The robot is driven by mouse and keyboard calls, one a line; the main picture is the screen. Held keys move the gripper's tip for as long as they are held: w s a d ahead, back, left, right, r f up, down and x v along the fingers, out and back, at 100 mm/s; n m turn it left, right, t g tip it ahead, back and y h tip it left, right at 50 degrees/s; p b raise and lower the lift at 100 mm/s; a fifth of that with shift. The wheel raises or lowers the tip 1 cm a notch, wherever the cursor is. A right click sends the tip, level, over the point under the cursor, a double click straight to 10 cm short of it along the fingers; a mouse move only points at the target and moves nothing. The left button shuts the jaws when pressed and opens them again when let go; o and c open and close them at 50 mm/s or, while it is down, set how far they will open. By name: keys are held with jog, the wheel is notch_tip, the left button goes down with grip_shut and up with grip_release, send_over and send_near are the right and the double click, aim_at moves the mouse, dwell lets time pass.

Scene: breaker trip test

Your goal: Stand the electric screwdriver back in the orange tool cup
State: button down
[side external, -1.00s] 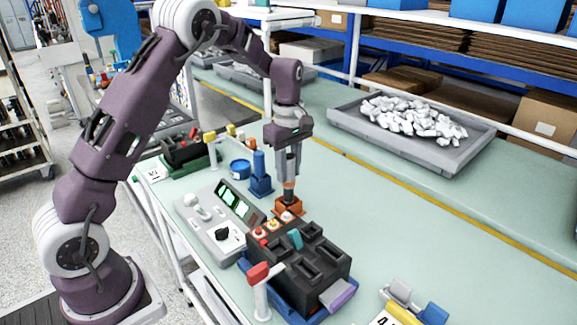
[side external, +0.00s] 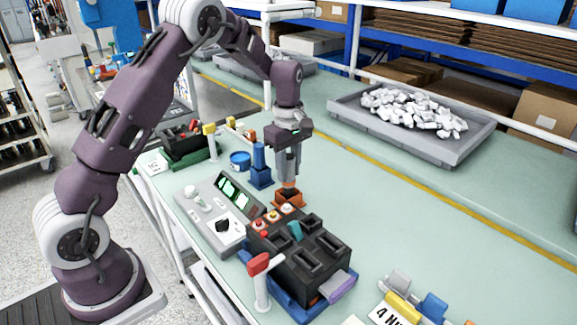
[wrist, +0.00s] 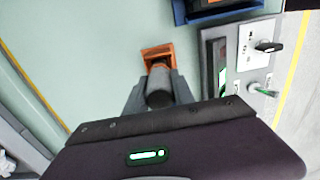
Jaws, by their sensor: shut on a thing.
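My gripper (side external: 288,172) points straight down over the orange tool cup (side external: 288,199). It is shut on the electric screwdriver (side external: 288,184), whose lower part shows between and below the fingers. The screwdriver is upright and its lower end is at the cup's mouth; how deep it sits inside is hidden. In the wrist view the screwdriver's dark round end (wrist: 158,90) lies between the fingers, with the orange cup (wrist: 158,52) just beyond it, partly covered.
A black breaker block (side external: 300,255) in a blue fixture stands just in front of the cup. A grey test panel (side external: 215,215) with green displays is at its left. A blue holder (side external: 260,170) stands behind left. The green mat to the right is clear up to the grey tray (side external: 400,140).

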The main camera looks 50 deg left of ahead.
aim_at(288, 157)
jog(key=shift+f, duration=0.65)
jog(key=c, duration=1)
grip_release()
jog(key=shift+o, duration=0.2)
notch_tip(288, 157, up, 7)
jog(key=shift+r, duration=0.1)
jog(key=s+d+r+m+t, duration=0.1)
jog(key=s+d+r+m, duration=0.3)
jog(key=s+r, duration=0.2)
jog(key=s+d+r+m+t, duration=0.2)
jog(key=s+d+r+m, duration=0.15)
jog(key=s+r, duration=0.35)
jog(key=s+d+f+m+t, duration=0.1)
jog(key=s+d+m+t, duration=0.1)
jog(key=s+m, duration=0.8)
jog(key=s+d, duration=0.1)
jog(key=s, duration=0.6)
jog(key=shift+s+d+t, duration=0.2)
jog(key=shift+d+t, duration=0.1)
jog(key=shift+d, duration=0.05)
